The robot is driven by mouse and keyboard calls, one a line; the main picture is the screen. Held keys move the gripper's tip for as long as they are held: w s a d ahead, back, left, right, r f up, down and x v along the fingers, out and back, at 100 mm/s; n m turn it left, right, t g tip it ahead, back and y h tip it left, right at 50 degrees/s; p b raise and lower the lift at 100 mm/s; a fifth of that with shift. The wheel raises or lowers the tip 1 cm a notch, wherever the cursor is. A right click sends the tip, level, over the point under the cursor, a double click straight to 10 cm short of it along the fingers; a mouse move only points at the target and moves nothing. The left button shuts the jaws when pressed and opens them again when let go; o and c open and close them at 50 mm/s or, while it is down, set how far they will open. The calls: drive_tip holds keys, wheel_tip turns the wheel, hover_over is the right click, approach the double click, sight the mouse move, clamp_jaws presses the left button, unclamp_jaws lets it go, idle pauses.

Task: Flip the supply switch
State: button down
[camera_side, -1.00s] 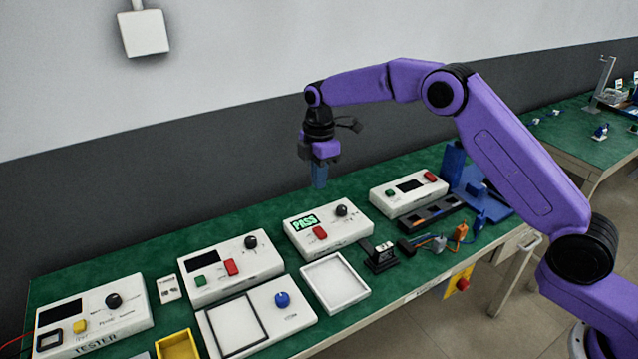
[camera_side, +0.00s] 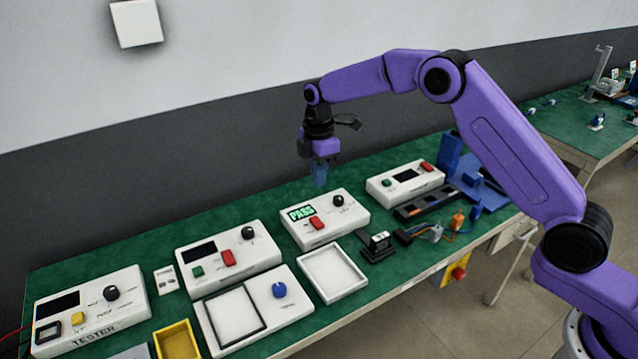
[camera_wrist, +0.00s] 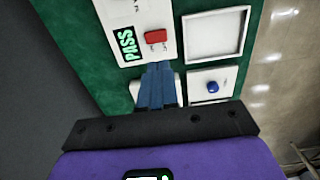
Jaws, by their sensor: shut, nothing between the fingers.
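A white box with a lit green PASS display (camera_side: 301,212) stands mid-bench; it carries a red rocker switch (camera_side: 316,223) and a black knob (camera_side: 339,200). My gripper (camera_side: 320,183) hangs above and behind this box, pointing down, its blue fingers together and empty. In the wrist view the red switch (camera_wrist: 155,36) lies just beyond the fingertips (camera_wrist: 158,68), with the PASS display (camera_wrist: 127,43) to its left. Other boxes have red switches too, one on the left (camera_side: 227,258) and one at the right (camera_side: 427,167). I cannot read which is labelled supply.
A white tray (camera_side: 360,283) and a box with a blue knob (camera_side: 279,290) stand in front. A black holder (camera_side: 378,247) and a yellow bin (camera_side: 190,345) are nearby. The TESTER box (camera_side: 130,318) is at far left. Green bench is bare behind the boxes.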

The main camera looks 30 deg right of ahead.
sight(318, 221)
wheel_tip(318, 221, down, 12)
drive_tip(key=shift+s+f, duration=0.1)
drive_tip(key=shift+f, duration=0.05)
idle(0.3)
drive_tip(key=shift+s+f, duration=0.55)
drive_tip(key=shift+f, duration=0.2)
drive_tip(key=shift+w+r, duration=0.2)
drive_tip(key=shift+w, duration=0.7)
wheel_tip(318, 221, up, 15)
drive_tip(key=shift+w, duration=0.2)
idle(0.4)
